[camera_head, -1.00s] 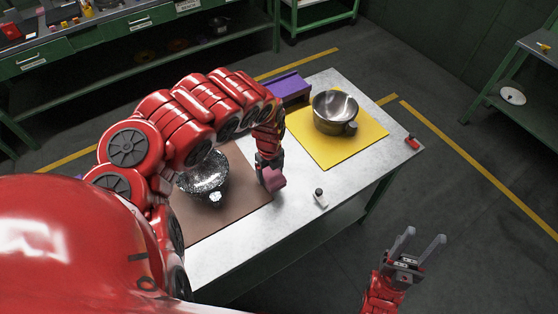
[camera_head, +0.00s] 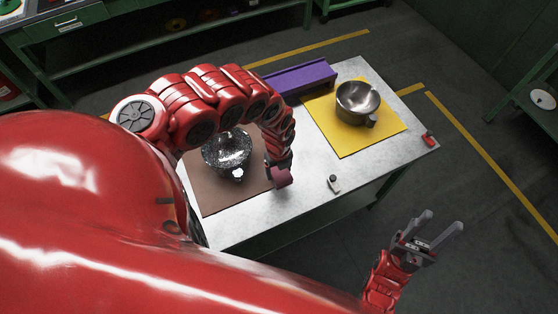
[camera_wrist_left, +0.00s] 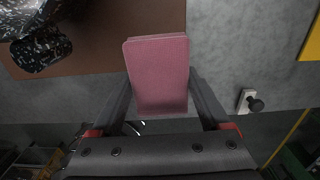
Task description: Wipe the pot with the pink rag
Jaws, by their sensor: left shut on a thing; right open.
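My left gripper (camera_head: 277,170) is shut on the pink rag (camera_head: 281,178), a folded pad, at the right edge of the brown mat. The rag also fills the middle of the left wrist view (camera_wrist_left: 159,75), between the two fingers. A dark speckled, shiny pot (camera_head: 227,152) stands on the brown mat to the left of the rag, apart from it; my left arm passes close behind it. A cleaner metal pot (camera_head: 358,98) stands on the yellow mat. My right gripper (camera_head: 440,222) is open and empty, off the table at the lower right.
The brown mat (camera_head: 225,200) and yellow mat (camera_head: 345,140) lie on the grey table (camera_head: 300,205). A purple box (camera_head: 300,80) stands at the back. A small white item with a black knob (camera_head: 333,184) and a red item (camera_head: 429,140) lie near the front and right edges.

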